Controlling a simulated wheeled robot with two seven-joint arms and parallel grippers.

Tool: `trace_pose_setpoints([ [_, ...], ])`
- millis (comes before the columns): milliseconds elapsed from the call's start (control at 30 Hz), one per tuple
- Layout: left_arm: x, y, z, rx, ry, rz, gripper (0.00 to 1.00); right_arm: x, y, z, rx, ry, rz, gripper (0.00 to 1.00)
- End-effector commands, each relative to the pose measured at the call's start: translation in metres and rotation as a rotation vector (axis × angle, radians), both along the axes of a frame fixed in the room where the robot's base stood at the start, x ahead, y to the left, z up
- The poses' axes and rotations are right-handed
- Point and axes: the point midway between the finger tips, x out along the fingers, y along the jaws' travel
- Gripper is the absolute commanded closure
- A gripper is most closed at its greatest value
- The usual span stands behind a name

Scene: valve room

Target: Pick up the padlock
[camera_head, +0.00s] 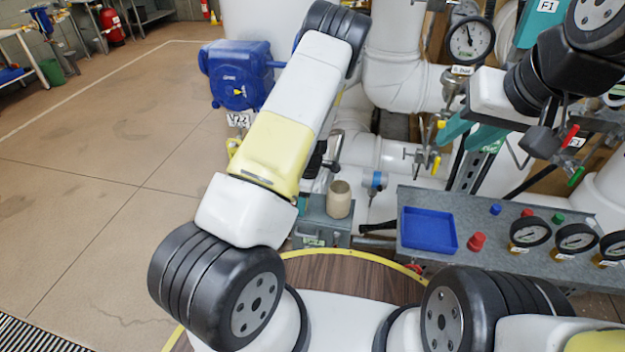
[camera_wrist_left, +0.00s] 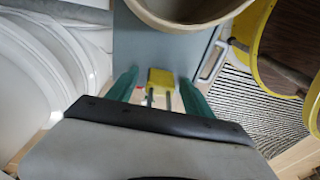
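The padlock (camera_wrist_left: 160,78) shows in the left wrist view as a small yellow block with metal shackle legs pointing toward my gripper. It appears against the grey box top. My left gripper (camera_wrist_left: 158,92) is open, with one green finger on each side of the padlock and a visible gap to each. I cannot tell how far the padlock is in depth. In the head view my left arm hides the left fingers and the padlock. My right gripper (camera_head: 472,138) is raised at the upper right, its green fingers apart and empty, in front of the pipes.
A beige cup (camera_head: 340,200) stands on the grey box (camera_head: 325,224), close to my left gripper. A grey bench (camera_head: 480,202) holds a blue tray (camera_head: 428,246), a red knob (camera_head: 476,242) and several gauges. White pipes (camera_head: 393,62) stand behind. The floor at left is clear.

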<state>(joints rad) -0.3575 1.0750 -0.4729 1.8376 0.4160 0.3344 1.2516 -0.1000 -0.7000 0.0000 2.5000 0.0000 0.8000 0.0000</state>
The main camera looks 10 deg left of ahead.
Motion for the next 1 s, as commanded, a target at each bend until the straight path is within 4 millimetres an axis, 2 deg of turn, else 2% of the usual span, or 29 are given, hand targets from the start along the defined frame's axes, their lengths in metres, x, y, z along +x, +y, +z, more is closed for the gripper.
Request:
trace_pose_setpoints([
  [33, 0.0, 0.0, 0.0, 0.0, 0.0, 0.0, 0.48, 0.0, 0.0, 0.0, 0.0, 0.0, 0.0, 0.67],
  [300, 0.0, 0.0, 0.0, 0.0, 0.0, 0.0, 1.0, 0.0, 0.0, 0.0, 0.0, 0.0, 0.0, 0.67],
  [667, 0.0, 0.0, 0.005, 0.0, -0.001, 0.0, 1.0, 0.0, 0.0, 0.0, 0.0, 0.0, 0.0, 0.67],
  [967, 0.001, 0.0, 0.038, 0.0, -0.003, 0.0, 1.0, 0.0, 0.0, 0.0, 0.0, 0.0, 0.0, 0.67],
  [1000, 0.009, 0.0, 0.036, 0.002, -0.002, 0.0, 1.0, 0.0, 0.0, 0.0, 0.0, 0.0, 0.0, 0.67],
])
